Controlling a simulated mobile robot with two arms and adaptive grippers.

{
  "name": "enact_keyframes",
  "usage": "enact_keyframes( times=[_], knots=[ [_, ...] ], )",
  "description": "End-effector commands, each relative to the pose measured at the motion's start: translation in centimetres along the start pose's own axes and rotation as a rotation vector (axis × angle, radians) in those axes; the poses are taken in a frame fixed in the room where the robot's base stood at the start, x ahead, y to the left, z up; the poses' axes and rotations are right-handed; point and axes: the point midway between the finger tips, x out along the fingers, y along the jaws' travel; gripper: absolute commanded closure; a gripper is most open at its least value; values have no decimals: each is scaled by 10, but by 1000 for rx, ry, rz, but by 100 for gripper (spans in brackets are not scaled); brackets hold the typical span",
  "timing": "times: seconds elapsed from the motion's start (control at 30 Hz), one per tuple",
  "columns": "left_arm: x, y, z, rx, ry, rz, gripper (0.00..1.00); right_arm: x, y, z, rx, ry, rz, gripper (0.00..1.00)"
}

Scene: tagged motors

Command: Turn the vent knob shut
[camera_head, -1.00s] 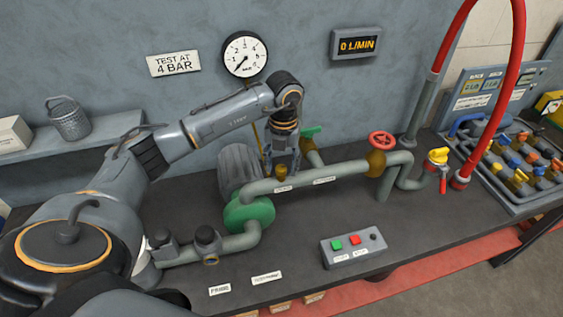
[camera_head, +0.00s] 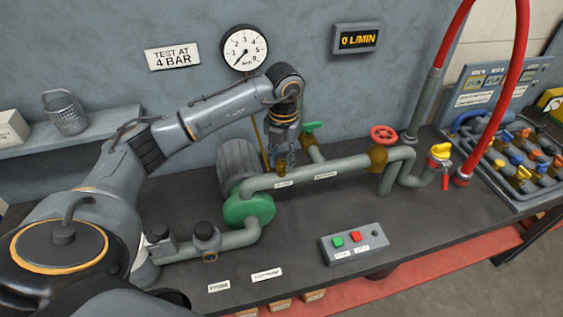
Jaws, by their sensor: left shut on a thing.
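The vent knob (camera_head: 281,170) is a small brass fitting on top of the grey-green pipe, just behind the label on that pipe. My left gripper (camera_head: 280,164) comes down on it from above, with its fingers shut around the knob. The fingers hide most of the knob, so its turned position cannot be told. My right gripper is not in view.
Close by are the green pump (camera_head: 249,209), a green-handled valve (camera_head: 312,127) and a red handwheel (camera_head: 384,134). A control box (camera_head: 354,243) stands in front. The gauge (camera_head: 244,48) needle points low; the display (camera_head: 357,40) reads 0 L/MIN.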

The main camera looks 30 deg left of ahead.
Motion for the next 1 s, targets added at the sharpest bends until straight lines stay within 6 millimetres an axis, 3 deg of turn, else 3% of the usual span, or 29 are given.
enact_keyframes(
  times=[0.4, 1.0],
  knots=[
    [4, 1, 1, 386, -15, 1, 100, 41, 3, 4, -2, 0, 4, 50],
    [2, 2, 1, 954, -30, 1, 100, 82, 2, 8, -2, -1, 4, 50]
  ],
)
